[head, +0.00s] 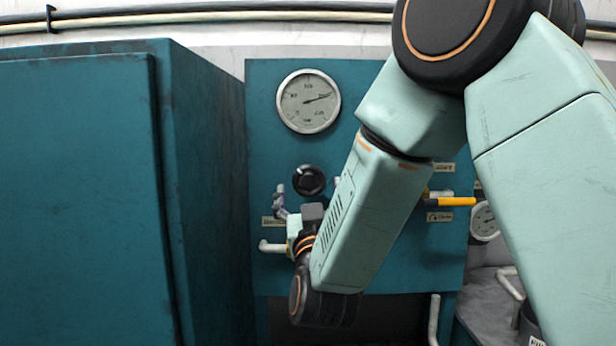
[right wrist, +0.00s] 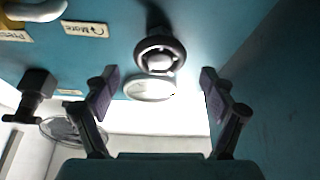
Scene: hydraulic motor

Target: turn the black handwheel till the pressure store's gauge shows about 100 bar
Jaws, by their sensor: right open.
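The black handwheel (head: 309,180) is on the teal panel below a round white gauge (head: 308,101). The gauge needle points right and slightly up; its figures are too small to read surely. My right gripper (head: 309,194) is just below and in front of the handwheel, partly hidden by my forearm. In the right wrist view, the open jaws (right wrist: 159,88) are spread wide, with the handwheel (right wrist: 160,55) seen between and beyond them. No contact shows. The gauge (right wrist: 150,88) appears edge-on beyond the wheel. My left gripper is out of view.
A large teal cabinet (head: 80,200) stands at the left. A white handle (head: 272,246) projects low on the panel. A yellow lever (head: 455,201) and a smaller gauge (head: 485,222) are to the right. A "More" label (right wrist: 84,29) shows in the right wrist view.

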